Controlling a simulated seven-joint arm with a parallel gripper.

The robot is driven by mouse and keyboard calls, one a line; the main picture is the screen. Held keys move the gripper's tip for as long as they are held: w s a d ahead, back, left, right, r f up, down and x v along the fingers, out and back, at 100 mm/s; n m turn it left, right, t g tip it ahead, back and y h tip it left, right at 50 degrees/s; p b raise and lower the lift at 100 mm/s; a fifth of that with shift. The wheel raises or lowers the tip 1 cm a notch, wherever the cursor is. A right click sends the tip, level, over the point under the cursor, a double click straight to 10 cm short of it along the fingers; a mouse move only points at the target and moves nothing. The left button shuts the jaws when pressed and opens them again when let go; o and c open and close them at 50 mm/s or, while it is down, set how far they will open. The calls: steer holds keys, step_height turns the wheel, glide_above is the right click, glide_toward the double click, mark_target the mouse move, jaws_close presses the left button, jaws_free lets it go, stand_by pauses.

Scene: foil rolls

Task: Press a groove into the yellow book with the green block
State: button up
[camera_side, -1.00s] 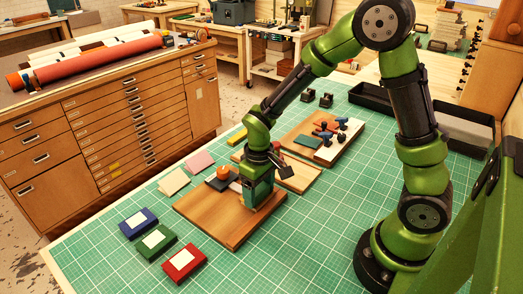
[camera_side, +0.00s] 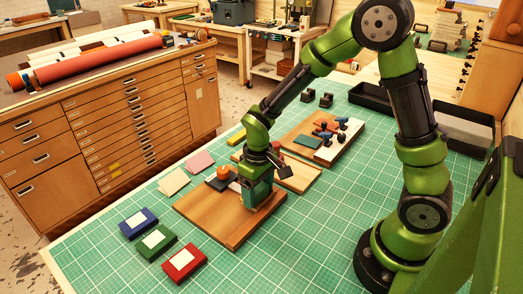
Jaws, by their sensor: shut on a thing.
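My gripper (camera_side: 258,186) is at the right part of the wooden board (camera_side: 215,218). It is shut on a blue-green block (camera_side: 262,194), low over the board. I cannot tell whether the block touches what lies under it. A yellow book (camera_side: 237,136) lies on the green mat behind the board, to the left of my arm, and is partly hidden by it. The gripper is well apart from that yellow book.
An orange knob (camera_side: 222,172) on a dark piece sits beside the gripper. Blue (camera_side: 138,222), green (camera_side: 156,243) and red (camera_side: 184,263) books lie in front. Boards with small tools (camera_side: 325,140) stand behind. The mat at front right is clear.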

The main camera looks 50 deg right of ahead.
steer(key=shift+s+d, duration=0.15)
steer(key=shift+d, duration=0.45)
steer(key=shift+d, duration=0.7)
stand_by(0.5)
steer(key=shift+r, duration=3.5)
